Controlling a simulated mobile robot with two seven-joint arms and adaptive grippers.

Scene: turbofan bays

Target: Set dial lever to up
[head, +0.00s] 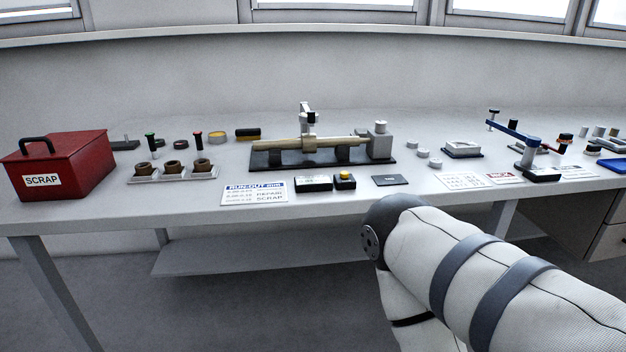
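The dial stand (308,118) rises behind a long tan shaft (285,145) on the run-out fixture, whose dark base (262,160) sits mid-table. A dark piece shows at the stand's upper right side. It is too small here to tell which part is the lever or how it is set. A grey block with a round knob (379,138) stands at the fixture's right end. Neither gripper shows. A white padded arm link of mine fills the lower right, in front of the table's edge.
A red SCRAP box (62,165) stands at the far left. A holder with brown cups (173,174), a RUN-OUT card (255,192), a small black box with a yellow button (345,180) and a blue-armed tool (515,133) are on the table. Floor is clear at lower left.

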